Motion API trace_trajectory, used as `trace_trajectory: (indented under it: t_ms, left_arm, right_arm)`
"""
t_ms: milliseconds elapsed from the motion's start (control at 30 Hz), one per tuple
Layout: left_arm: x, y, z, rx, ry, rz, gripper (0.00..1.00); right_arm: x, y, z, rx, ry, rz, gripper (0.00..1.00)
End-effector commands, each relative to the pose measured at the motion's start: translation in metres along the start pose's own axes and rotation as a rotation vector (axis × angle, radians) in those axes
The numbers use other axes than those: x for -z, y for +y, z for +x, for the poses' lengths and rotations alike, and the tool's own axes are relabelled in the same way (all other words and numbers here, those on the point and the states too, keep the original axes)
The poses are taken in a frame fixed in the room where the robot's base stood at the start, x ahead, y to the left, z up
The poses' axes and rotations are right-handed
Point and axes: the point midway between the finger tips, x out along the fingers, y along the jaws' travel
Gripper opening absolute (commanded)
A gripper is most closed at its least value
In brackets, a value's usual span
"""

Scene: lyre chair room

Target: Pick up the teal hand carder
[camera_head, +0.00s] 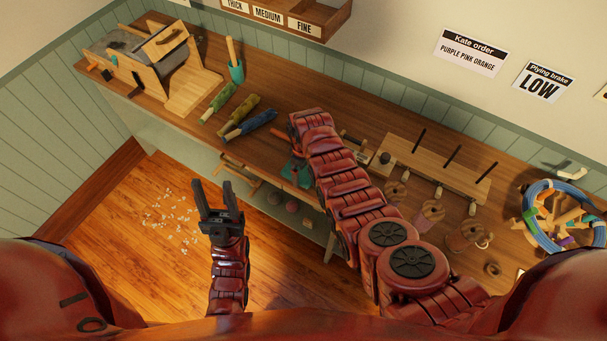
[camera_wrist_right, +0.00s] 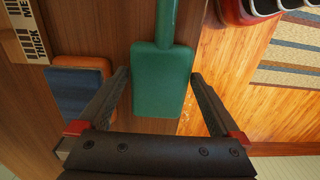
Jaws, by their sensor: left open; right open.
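The teal hand carder (camera_head: 296,171) lies near the front edge of the bench, partly hidden by my right arm. In the right wrist view it is a flat teal paddle (camera_wrist_right: 160,88) with its handle pointing up the picture. My right gripper (camera_wrist_right: 158,78) is open, with one finger on each side of the paddle. I cannot tell whether the fingers touch it. In the head view this gripper is hidden by its arm. My left gripper (camera_head: 213,185) is open and empty, over the floor in front of the bench.
A blue-faced wooden block (camera_wrist_right: 80,88) lies left of the carder in the right wrist view. Green, olive and blue rolls (camera_head: 238,117) lie on the bench (camera_head: 290,82), left of my right arm. A wooden peg rack (camera_head: 432,168) stands to the right. A drum machine (camera_head: 150,55) stands far left.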

Motion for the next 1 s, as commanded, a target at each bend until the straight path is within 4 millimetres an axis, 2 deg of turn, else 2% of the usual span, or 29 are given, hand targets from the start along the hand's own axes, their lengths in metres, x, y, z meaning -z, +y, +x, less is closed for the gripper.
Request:
trace_trajectory:
  t_ms: [33,300,400,800,1000]
  left_arm:
    - [0.0,0.0,0.0,0.0,0.0,0.0,0.5]
    - [0.0,0.0,0.0,0.0,0.0,0.0,0.5]
    - [0.0,0.0,0.0,0.0,0.0,0.0,0.5]
    - [0.0,0.0,-0.002,0.0,0.0,0.0,0.5]
    - [-0.001,0.0,-0.009,0.0,0.0,0.0,0.5]
  right_arm:
    - [0.0,0.0,0.0,0.0,0.0,0.0,0.98]
    - [0.0,0.0,0.0,0.001,-0.001,0.0,0.5]
    - [0.0,0.0,0.0,0.001,-0.001,0.0,0.35]
    - [0.0,0.0,-0.002,0.001,-0.002,0.0,0.35]
    - [0.001,0.001,-0.011,-0.002,0.002,0.0,0.35]
